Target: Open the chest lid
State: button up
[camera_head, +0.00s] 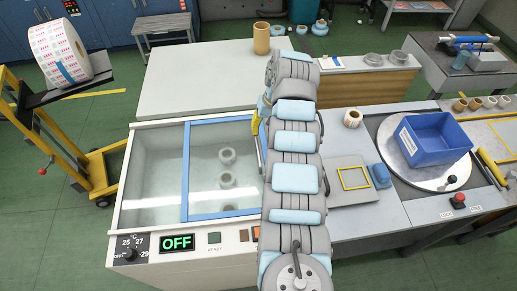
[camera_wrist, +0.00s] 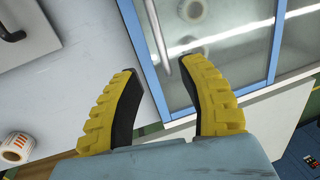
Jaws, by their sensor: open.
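The chest (camera_head: 123,205) is a white box with a glass top at left centre of the head view. Its blue-framed glass lid (camera_head: 187,175) covers the right part of the top, and pale rolls (camera_head: 227,180) show through the glass. In the wrist view the lid's blue frame (camera_wrist: 135,25) and glass lie just beyond my fingertips. A pale bar-like streak (camera_wrist: 180,48) shows on the glass; I cannot tell whether it is a handle or a reflection. My gripper (camera_wrist: 158,68) is open and empty, with yellow-backed fingers near the frame. In the head view my arm hides most of it.
A white table (camera_head: 200,85) with a tan cylinder (camera_head: 262,38) stands behind the chest. To the right are a label roll (camera_head: 352,118), a blue switch box (camera_head: 379,175) and a blue bin (camera_head: 433,138) on a round plate. A yellow trolley (camera_head: 105,170) stands left.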

aim_at(258, 150)
jog(key=f, duration=0.3)
jog(key=a+f, duration=0.1)
jog(key=f, duration=0.2)
jog(key=a+f+b, duration=0.1)
jog(key=f, duration=0.3)
jog(key=shift+s, duration=0.15)
grip_shut()
